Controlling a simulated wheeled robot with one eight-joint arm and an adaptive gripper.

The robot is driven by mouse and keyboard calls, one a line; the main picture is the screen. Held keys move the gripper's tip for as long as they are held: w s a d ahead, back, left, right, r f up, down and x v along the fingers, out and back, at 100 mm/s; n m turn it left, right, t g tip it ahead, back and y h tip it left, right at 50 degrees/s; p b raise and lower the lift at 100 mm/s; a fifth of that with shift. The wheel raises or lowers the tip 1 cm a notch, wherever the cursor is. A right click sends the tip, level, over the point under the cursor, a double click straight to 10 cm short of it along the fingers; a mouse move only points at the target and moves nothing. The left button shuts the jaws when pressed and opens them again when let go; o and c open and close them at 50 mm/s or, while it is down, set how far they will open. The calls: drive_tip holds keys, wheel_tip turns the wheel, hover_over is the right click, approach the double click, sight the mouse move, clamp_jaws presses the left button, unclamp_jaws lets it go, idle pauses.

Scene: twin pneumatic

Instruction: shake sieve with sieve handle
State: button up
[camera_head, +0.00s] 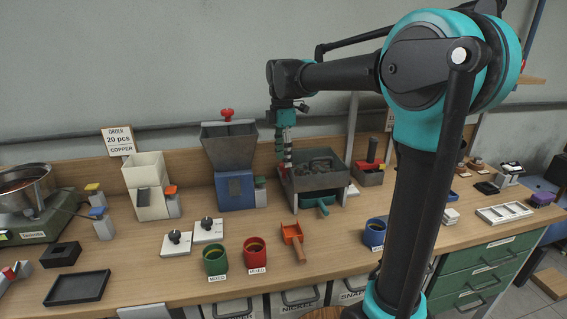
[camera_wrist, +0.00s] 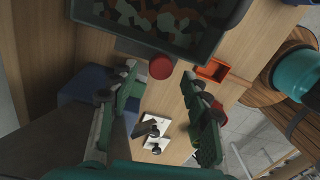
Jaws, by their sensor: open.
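The sieve (camera_head: 318,182) is a dark grey box on a stand at the back of the bench. In the wrist view its tray (camera_wrist: 150,46) fills the top, with brown and green pieces inside. My gripper (camera_head: 284,152) hangs at the left side of the sieve. In the wrist view my gripper (camera_wrist: 159,76) is open, its green fingers either side of the knob in the picture. Whether they touch it is not clear.
A grey hopper with a blue front (camera_head: 236,188) stands close left of the sieve. Green (camera_head: 215,260) and red (camera_head: 255,252) cups stand near the front edge.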

sight(283, 169)
drive_tip(key=shift+f, duration=1.3)
drive_tip(key=shift+c, duration=0.4)
clamp_jaws()
drive_tip(key=shift+s, duration=0.1)
